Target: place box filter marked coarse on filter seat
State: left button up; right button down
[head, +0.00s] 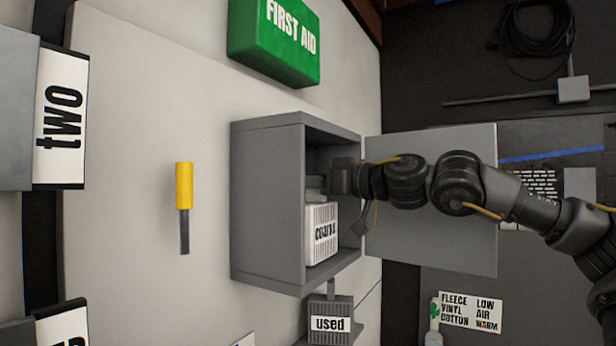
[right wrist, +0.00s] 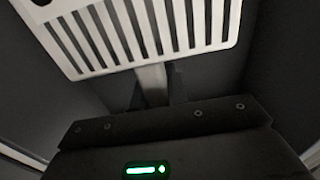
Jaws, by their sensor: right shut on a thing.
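The white slatted box filter marked coarse (head: 322,235) is inside the open grey cabinet (head: 268,205), in its lower part. My right gripper (head: 318,188) reaches into the cabinet from the right, just above the filter, and is shut on it. In the right wrist view the slatted face of the filter (right wrist: 150,30) fills the top, and a pale grey tab runs from it down to the jaws (right wrist: 155,95). The fingertips are mostly hidden. I cannot make out a filter seat; the cabinet's inside is dark and partly covered by my arm. My left gripper is not in view.
The cabinet door (head: 430,235) stands open to the right, behind my arm. A grey box marked used (head: 330,322) is below the cabinet. A green first aid box (head: 280,45) is above. A yellow-handled tool (head: 184,185) is on the pale panel to the left.

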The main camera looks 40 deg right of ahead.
jog(key=shift+w+a+f, duration=0.15)
jog(key=shift+a+f, duration=0.05)
jog(key=c, duration=1.4)
grip_release()
jog(key=shift+o, duration=0.2)
jog(key=shift+d, duration=0.1)
jog(key=shift+r, duration=0.2)
jog(key=shift+s+f, duration=0.1)
jog(key=shift+s, duration=0.15)
jog(key=b+v, duration=0.6)
jog(key=v, duration=0.5)
jog(key=shift+s, duration=0.35)
jog(key=shift+d, duration=0.1)
